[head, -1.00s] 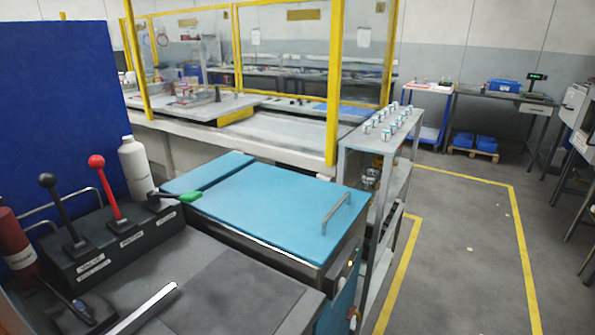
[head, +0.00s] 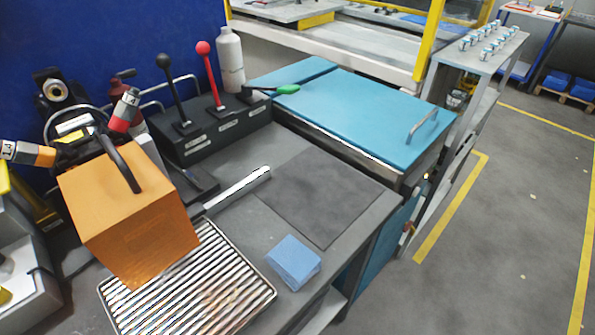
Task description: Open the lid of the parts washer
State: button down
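The parts washer (head: 397,212) stands at the right end of the bench in the head view. Its blue lid (head: 360,110) lies flat and closed on top. A metal bar handle (head: 422,125) stands up near the lid's right edge. A narrower blue panel (head: 293,76) lies beside the lid at its back left. My gripper is not in view, and nothing touches the lid or the handle.
A lever box (head: 213,127) with black, red and green-tipped levers sits left of the lid, by a white bottle (head: 230,60). An orange box (head: 130,210), a ribbed metal tray (head: 190,290) and blue cloths (head: 293,262) are nearer. Floor is clear at right.

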aim_at(395, 128)
jog(key=i+l+u, duration=0.15)
jog(key=l+u, duration=0.2)
jog(key=i+l+u, duration=0.1)
jog(key=l+u, duration=0.45)
jog(key=u, duration=0.15)
jog(key=l+u, duration=0.4)
jog(key=l, duration=2.9)
